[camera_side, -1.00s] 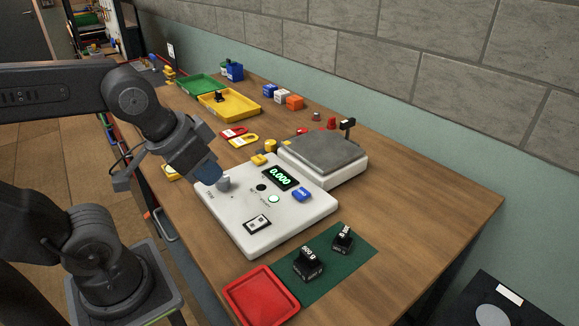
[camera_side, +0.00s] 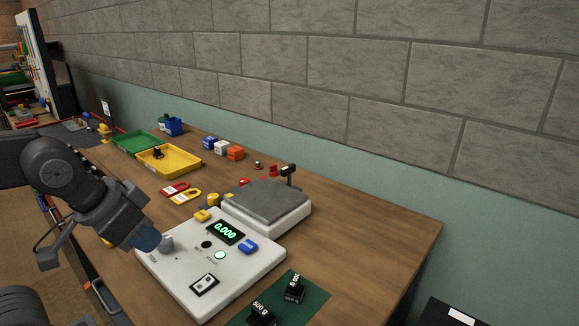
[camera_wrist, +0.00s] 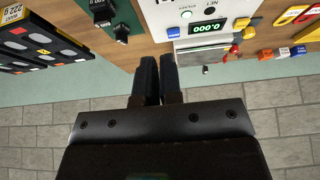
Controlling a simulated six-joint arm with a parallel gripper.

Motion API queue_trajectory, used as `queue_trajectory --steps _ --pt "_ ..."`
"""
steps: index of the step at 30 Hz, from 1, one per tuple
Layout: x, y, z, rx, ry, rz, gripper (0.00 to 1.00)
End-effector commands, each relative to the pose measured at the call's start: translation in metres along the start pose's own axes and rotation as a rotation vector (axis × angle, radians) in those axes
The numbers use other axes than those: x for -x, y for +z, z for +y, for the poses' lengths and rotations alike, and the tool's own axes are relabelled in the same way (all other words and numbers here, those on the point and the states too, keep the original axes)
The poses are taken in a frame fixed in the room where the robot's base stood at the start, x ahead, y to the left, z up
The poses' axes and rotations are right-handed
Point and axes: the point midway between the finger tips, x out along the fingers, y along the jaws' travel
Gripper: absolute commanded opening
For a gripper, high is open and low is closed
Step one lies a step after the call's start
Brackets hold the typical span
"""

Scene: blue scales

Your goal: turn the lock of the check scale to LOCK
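The check scale is a white box (camera_side: 170,284) with a lit display (camera_side: 226,231) reading 0.000 and a grey weighing plate (camera_side: 267,200) behind. A grey knob (camera_side: 166,243) stands at the panel's left edge. A blue tab (camera_side: 248,246) is at the right and a yellow tab (camera_side: 202,215) at the back left. Lock lettering is too small to read. My gripper (camera_side: 147,240) is just left of the grey knob; contact cannot be told. In the wrist view my fingers (camera_wrist: 158,57) are close together with nothing visible between. The display (camera_wrist: 207,27) appears upside down there.
Black weights (camera_side: 294,290) stand on a green mat (camera_side: 312,298) at the front. Yellow (camera_side: 187,171) and green (camera_side: 130,147) trays, small blocks (camera_side: 222,148) and red and yellow tags (camera_side: 178,189) lie further back. The wall borders the table. Bare wood lies right of the scale.

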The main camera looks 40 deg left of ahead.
Motion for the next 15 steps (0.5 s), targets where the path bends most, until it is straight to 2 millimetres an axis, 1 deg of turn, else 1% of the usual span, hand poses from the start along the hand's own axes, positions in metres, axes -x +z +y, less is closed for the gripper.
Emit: queue_trajectory --steps 1,2,5,8,9,11,12,14,15 --pt "0.000 -0.004 0.000 0.021 0.002 0.002 0.11" --pt "0.000 -0.007 0.000 0.043 0.003 0.003 0.13" --pt "-0.001 -0.031 0.000 0.198 0.017 0.011 0.23" --pt "-0.006 -0.071 -0.003 0.466 0.041 0.023 0.33" --pt "-0.010 -0.090 -0.004 0.593 0.053 0.029 0.36" --pt "-0.017 -0.119 -0.009 0.792 0.074 0.038 0.42" --pt "-0.023 -0.138 -0.012 0.924 0.087 0.042 0.45" --pt "-0.034 -0.165 -0.018 1.123 0.110 0.047 0.45" --pt "-0.042 -0.184 -0.023 1.255 0.126 0.051 0.45"
